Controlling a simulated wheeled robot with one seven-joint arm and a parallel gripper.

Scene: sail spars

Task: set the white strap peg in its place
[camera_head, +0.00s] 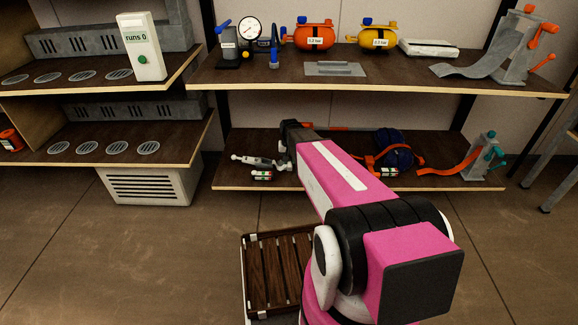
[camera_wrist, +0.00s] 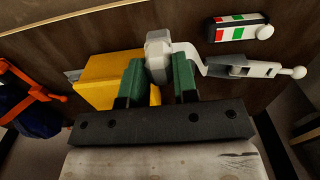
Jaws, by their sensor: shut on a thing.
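My gripper (camera_wrist: 159,80), with green finger pads, is shut on a pale grey-white piece (camera_wrist: 158,46), which looks like the white strap peg. The piece stands up between the fingers, its lower part hidden by them. A pale bent arm runs from beside it to a forked metal fitting with a ball end (camera_wrist: 250,71); I cannot tell whether they are joined. In the head view this fitting (camera_head: 254,161) lies on the lower shelf (camera_head: 340,183), left of my gripper (camera_head: 287,156). The held piece is not clear there.
A red, white and green marked piece (camera_wrist: 238,27) lies beyond the fitting. A dark blue bundle with orange straps (camera_head: 394,150) and an orange-strap ratchet (camera_head: 481,160) are to the right. The upper shelf (camera_head: 300,82) hangs above.

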